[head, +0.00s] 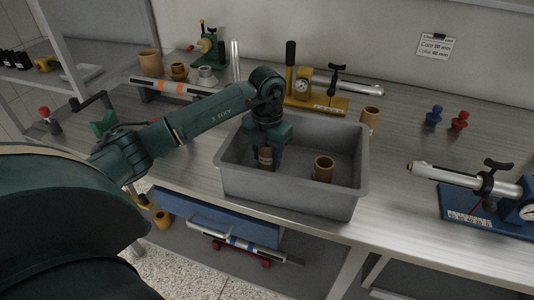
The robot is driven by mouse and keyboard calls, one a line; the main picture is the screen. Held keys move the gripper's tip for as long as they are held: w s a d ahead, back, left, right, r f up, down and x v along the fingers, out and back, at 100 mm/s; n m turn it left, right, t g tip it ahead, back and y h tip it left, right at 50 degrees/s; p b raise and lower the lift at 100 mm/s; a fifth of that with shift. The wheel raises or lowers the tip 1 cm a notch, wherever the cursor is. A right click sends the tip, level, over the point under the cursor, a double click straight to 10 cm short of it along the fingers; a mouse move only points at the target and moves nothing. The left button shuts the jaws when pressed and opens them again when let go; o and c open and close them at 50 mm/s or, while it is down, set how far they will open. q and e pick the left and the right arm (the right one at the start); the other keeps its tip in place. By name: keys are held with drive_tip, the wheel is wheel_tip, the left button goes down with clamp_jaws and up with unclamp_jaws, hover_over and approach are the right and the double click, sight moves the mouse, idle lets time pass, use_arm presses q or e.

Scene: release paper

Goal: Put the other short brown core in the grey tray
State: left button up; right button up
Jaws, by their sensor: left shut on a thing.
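The grey tray (292,196) stands on the bench in the middle of the head view. My left gripper (267,149) reaches down into its left part and is shut on a short brown core (266,160). The gripper hides the top of this core, and I cannot tell if it touches the tray floor. A second short brown core (323,169) stands upright in the right part of the tray, apart from the held one. My right gripper is not in view.
A brown core (370,118) stands just behind the tray's right end. A yellow-based device (315,102) is behind the tray, and a blue-based device (485,198) is at right. Blue (434,116) and red (460,121) pieces stand at back right.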

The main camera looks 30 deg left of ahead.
use_arm(q)
drive_tip(key=o, duration=1)
drive_tip(key=shift+f, duration=0.1)
drive_tip(key=shift+c, duration=0.2)
drive_tip(key=shift+r, duration=0.3)
wheel_tip(320, 180, up, 12)
drive_tip(key=shift+f, duration=0.15)
